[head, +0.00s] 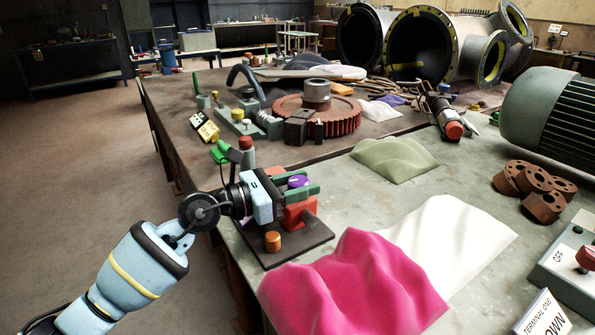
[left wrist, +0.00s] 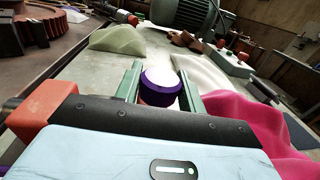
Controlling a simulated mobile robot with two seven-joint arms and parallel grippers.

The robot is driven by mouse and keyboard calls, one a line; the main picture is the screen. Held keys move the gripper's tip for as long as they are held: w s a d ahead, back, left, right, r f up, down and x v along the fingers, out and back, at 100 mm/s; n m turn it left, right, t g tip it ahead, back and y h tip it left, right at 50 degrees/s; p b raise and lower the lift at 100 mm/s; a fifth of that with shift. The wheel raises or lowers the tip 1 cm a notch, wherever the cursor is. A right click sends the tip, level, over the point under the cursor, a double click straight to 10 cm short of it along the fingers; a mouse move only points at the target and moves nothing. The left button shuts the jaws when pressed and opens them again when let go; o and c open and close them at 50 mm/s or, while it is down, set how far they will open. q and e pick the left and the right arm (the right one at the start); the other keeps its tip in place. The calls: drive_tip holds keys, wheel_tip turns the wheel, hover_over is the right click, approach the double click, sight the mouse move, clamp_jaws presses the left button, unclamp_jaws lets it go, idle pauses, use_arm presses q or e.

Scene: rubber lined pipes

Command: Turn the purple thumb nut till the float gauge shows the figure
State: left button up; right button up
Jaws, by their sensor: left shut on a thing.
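The purple thumb nut (head: 298,181) has a pale top and sits above a red block (head: 300,212) on a dark base plate (head: 300,243). My left gripper (head: 300,186) comes in from the left with its green fingers on either side of the nut. In the left wrist view the nut (left wrist: 160,88) stands between the two fingers, which are shut on it. An orange knob (head: 272,241) stands on the plate's near corner. I cannot make out a float gauge or its reading. My right gripper is not in view.
A pink cloth (head: 355,285) lies close to the plate's near right side, with a white sheet (head: 455,235) beyond it. A green cloth (head: 393,158), brown rings (head: 535,188) and a large green motor (head: 555,115) lie farther off. A red gear (head: 318,116) is behind.

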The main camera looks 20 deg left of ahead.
sight(289, 188)
use_arm(q)
drive_tip(key=shift+y, duration=0.3)
drive_tip(key=shift+f, duration=0.1)
drive_tip(key=o, duration=0.9)
drive_tip(key=shift+o, duration=0.2)
drive_tip(key=shift+s+a, duration=0.2)
drive_tip(key=v, duration=0.6)
drive_tip(key=shift+s+a+f, duration=0.15)
drive_tip(key=shift+s+a, duration=0.1)
drive_tip(key=shift+s, duration=0.1)
drive_tip(key=shift+s+a+b, duration=0.2)
drive_tip(key=shift+b, duration=0.1)
